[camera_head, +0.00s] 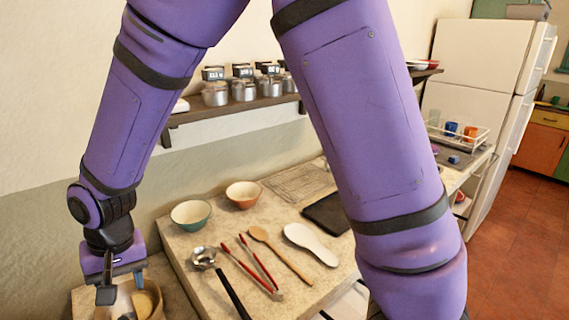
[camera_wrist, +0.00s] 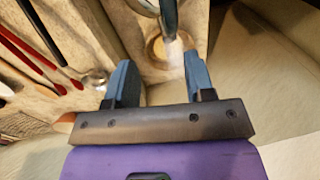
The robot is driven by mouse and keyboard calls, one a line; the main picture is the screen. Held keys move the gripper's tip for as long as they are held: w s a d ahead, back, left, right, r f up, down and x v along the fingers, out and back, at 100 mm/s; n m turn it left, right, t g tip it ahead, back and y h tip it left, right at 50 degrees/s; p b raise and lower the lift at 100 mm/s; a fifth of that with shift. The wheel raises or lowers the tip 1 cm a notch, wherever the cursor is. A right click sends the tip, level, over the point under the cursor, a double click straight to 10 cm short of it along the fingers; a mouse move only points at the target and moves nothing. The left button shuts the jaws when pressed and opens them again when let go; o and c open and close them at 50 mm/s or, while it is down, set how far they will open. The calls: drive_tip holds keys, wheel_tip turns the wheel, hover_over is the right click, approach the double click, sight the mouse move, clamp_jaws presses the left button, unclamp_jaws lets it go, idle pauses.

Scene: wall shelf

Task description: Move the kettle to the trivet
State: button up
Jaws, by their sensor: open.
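My gripper (camera_head: 116,284) hangs at the lower left of the head view, low by the counter's left end. In the wrist view its two blue-grey fingers (camera_wrist: 160,72) stand apart with nothing clearly between them. A shiny metal piece (camera_wrist: 168,18), perhaps part of the kettle, lies just beyond the fingertips; I cannot tell whether they touch it. A round tan item (camera_head: 150,303) shows below the gripper, cut off by the frame edge. No whole kettle is visible. A dark flat square (camera_head: 326,214) on the counter may be the trivet; I cannot tell.
The counter (camera_head: 215,244) holds a green bowl (camera_head: 191,215), an orange bowl (camera_head: 243,194), a ladle (camera_head: 205,258), red tongs (camera_head: 258,265), a wooden spoon (camera_head: 280,255) and a white spoon rest (camera_head: 311,244). A wall shelf (camera_head: 232,108) carries several canisters. My arm hides the middle right.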

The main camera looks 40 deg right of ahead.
drive_tip(key=s+d+r+t, duration=0.3)
drive_tip(key=d+r, duration=1.4)
drive_tip(key=d, duration=0.2)
drive_tip(key=s+d+r+t+h, duration=0.1)
drive_tip(key=s+d+r, duration=0.4)
drive_tip(key=s+d, duration=0.7)
drive_tip(key=shift+s+d+r+t+h, duration=0.15)
drive_tip(key=shift+s+d+t+h, duration=0.15)
drive_tip(key=shift+s+d+t, duration=0.1)
